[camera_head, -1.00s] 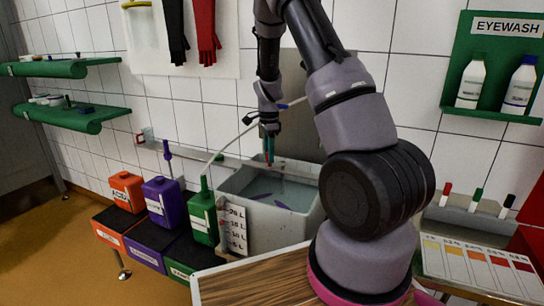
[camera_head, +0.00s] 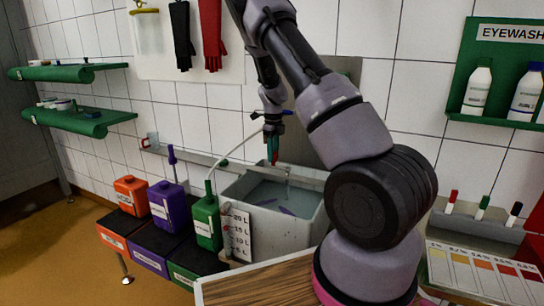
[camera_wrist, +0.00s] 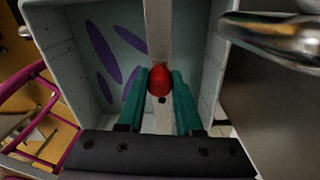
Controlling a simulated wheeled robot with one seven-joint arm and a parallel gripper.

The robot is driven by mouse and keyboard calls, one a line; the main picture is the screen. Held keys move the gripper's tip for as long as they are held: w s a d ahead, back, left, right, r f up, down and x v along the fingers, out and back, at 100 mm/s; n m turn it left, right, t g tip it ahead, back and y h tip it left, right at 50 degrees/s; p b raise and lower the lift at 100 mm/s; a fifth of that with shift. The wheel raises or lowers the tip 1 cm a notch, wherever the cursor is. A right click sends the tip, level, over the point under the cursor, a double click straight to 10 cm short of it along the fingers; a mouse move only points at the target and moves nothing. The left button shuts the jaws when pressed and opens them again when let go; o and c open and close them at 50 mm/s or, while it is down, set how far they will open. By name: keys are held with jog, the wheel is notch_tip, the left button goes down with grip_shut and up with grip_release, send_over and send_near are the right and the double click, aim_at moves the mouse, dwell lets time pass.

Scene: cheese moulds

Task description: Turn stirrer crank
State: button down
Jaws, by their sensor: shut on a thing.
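The stirrer crank's red knob (camera_wrist: 159,80) sits between the teal fingers of my gripper (camera_wrist: 160,100) in the wrist view. My gripper is shut on it. In the head view my gripper (camera_head: 272,150) points down above the back part of a grey vat (camera_head: 258,230). A pale metal bar (camera_wrist: 158,30) runs across the vat under the knob. Purple stirrer paddles (camera_head: 286,211) show in the vat, and also in the wrist view (camera_wrist: 103,43). The rest of the crank is mostly hidden by my fingers.
Green (camera_head: 207,222), purple (camera_head: 168,203) and orange (camera_head: 131,194) canisters stand left of the vat. A litre scale (camera_head: 238,235) is on the vat's front left. A wooden board (camera_head: 270,287) lies in front. A metal tap-like part (camera_wrist: 275,30) is close right in the wrist view.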

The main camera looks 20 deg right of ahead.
jog(key=shift+w+d+m, duration=0.35)
jog(key=shift+d+m, duration=0.1)
jog(key=shift+m, duration=0.65)
jog(key=shift+w+d+m, duration=0.35)
jog(key=shift+d+m, duration=0.1)
jog(key=shift+m, duration=0.65)
jog(key=c, duration=0.6)
grip_release()
notch_tip(320, 180, up, 11)
jog(key=shift+d+f, duration=0.1)
